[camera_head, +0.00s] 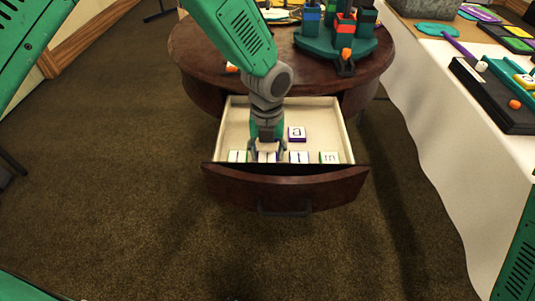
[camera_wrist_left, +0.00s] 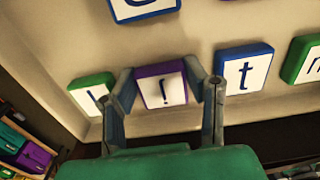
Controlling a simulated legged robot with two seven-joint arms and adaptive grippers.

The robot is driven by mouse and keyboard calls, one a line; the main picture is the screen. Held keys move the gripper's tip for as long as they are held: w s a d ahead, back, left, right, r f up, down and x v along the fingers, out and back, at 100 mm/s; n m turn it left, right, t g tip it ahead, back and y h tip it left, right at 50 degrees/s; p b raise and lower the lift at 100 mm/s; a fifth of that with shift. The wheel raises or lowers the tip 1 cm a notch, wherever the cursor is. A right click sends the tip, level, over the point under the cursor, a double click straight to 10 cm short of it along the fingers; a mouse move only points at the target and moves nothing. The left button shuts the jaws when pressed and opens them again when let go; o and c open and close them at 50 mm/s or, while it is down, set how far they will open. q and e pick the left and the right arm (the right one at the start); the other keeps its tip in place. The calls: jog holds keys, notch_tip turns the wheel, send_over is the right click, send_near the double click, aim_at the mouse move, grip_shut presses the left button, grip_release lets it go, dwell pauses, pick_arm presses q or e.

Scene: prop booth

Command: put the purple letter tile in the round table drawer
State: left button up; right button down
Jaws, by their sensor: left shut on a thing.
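The purple letter tile (camera_wrist_left: 162,88) has a white face with a dark letter; it sits between the fingers of my left gripper (camera_wrist_left: 170,80) in the left wrist view. In the head view my left gripper (camera_head: 266,150) reaches down into the open drawer (camera_head: 285,188) of the round table (camera_head: 200,48), near its front panel. The gripper is shut on the tile, which is low in the drawer; I cannot tell whether it touches the drawer floor. The fingers partly hide the tile in the head view. My right gripper is out of view.
Other tiles lie in the drawer: a green-edged one (camera_wrist_left: 92,93) left of the gripper, a blue "t" tile (camera_wrist_left: 244,70), a green one (camera_head: 329,157) to the right, and an "a" tile (camera_head: 297,133) behind. A teal stand (camera_head: 325,45) is on the tabletop. A white-clothed table (camera_head: 430,100) stands right.

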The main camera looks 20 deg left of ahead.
aim_at(269, 154)
pick_arm(q)
jog(key=shift+d, duration=0.1)
jog(key=o, duration=0.7)
jog(key=shift+d, duration=0.1)
jog(key=shift+c, duration=0.2)
jog(key=shift+d, duration=0.15)
notch_tip(269, 154, up, 12)
jog(key=p, duration=0.4)
